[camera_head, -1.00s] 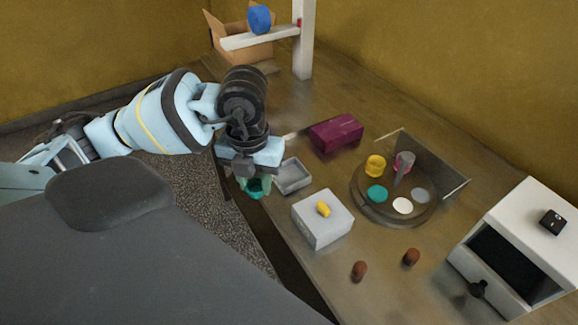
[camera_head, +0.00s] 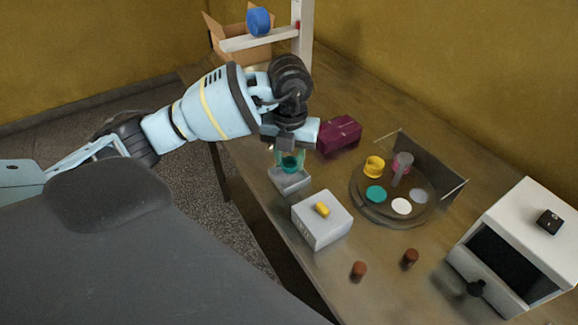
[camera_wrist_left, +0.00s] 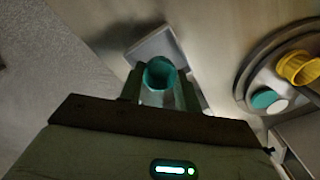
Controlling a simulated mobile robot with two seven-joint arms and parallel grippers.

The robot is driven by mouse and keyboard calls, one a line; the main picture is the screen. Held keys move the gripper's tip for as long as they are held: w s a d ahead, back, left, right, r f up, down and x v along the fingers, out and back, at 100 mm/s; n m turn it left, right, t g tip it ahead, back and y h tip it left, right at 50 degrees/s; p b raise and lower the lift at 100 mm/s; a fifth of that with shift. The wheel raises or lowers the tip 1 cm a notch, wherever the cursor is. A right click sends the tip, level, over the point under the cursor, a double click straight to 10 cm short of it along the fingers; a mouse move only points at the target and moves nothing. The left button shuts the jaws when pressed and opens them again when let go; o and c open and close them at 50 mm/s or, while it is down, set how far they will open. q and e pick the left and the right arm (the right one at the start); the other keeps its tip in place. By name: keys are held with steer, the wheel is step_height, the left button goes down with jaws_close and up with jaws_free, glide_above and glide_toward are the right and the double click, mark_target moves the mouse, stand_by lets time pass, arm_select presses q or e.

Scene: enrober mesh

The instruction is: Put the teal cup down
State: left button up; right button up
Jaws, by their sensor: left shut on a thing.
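The teal cup (camera_head: 290,163) is held in my left gripper (camera_head: 289,156), which is shut on it. In the head view the cup appears over the grey tray (camera_head: 290,182); how high above it I cannot tell. In the left wrist view the teal cup (camera_wrist_left: 159,73) sits between the two fingers, with the tray (camera_wrist_left: 150,46) behind it. A round dark turntable (camera_head: 378,213) to the right carries a teal disc (camera_head: 376,194), a white disc, a grey disc, a yellow cup (camera_head: 375,166) and a pink cup (camera_head: 403,162). My right gripper is not in view.
A light grey box (camera_head: 322,228) with a yellow piece on top stands in front of the tray. A magenta box (camera_head: 340,136) is behind.

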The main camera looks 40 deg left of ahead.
mark_target(289, 167)
arm_select(q)
steer(key=shift+f, duration=1.5)
steer(key=shift+s+f, duration=0.1)
steer(key=shift+f, duration=0.1)
steer(key=o, duration=0.6)
steer(key=shift+o, duration=0.2)
step_height(289, 167, up, 12)
steer(key=shift+r+p, duration=0.2)
steer(key=shift+p, duration=0.2)
